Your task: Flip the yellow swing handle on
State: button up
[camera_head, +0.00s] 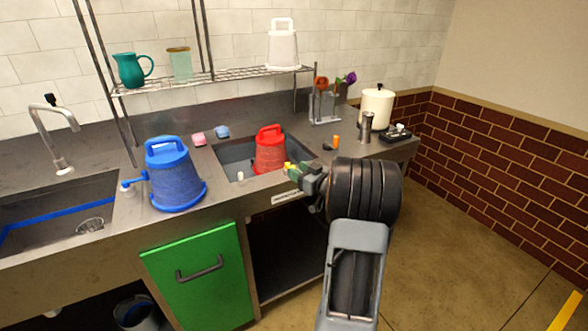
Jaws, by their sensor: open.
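A small yellow piece (288,167), which looks like the swing handle, shows at the right side of the red ribbed container (270,152). The red container has a loop handle on top and stands at the grey basin. My gripper (296,172) reaches in from the right, with its tip right at the yellow piece. The gripper is open. Its fingers are small and partly merge with the yellow piece, so I cannot tell whether they touch it or which way the handle is turned.
A blue container (175,178) with a side tap stands on the counter left of the basin (232,158). A cream canister (376,106), a metal cylinder (366,127) and an orange-topped item (336,142) stand to the right. A wire shelf (230,78) hangs above.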

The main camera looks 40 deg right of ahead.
jog(key=s+d, duration=0.2)
jog(key=s, duration=0.9)
dwell(0.3)
